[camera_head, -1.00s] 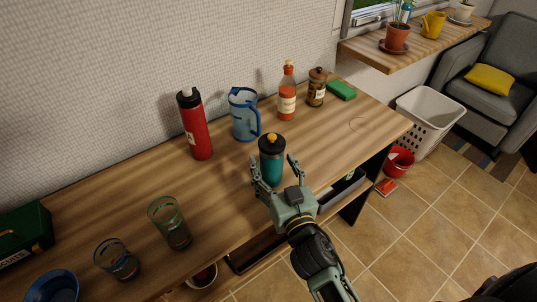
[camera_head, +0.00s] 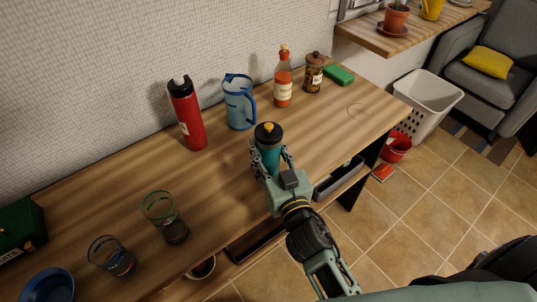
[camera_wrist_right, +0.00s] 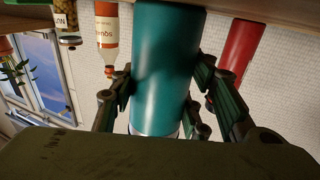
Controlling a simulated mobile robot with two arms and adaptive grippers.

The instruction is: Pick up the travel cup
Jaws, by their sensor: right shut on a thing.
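The travel cup (camera_head: 268,146) is teal with a black lid and an orange-yellow top piece, upright at the front part of the wooden table. My right gripper (camera_head: 271,163) is shut on it, one finger on each side. In the right wrist view the teal body of the cup (camera_wrist_right: 168,70) fills the middle, between the fingers of the right gripper (camera_wrist_right: 160,95). The cup's lower part is partly hidden by the gripper in the head view, so I cannot tell if its base touches the table. My left gripper is not in view.
Behind the cup stand a red bottle (camera_head: 187,118), a blue pitcher (camera_head: 238,104), a sauce bottle (camera_head: 283,82), a jar (camera_head: 313,75) and a green sponge (camera_head: 339,75). Two glasses (camera_head: 164,218) (camera_head: 111,257) and a blue bowl (camera_head: 47,287) are at left. The table's right end is mostly clear.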

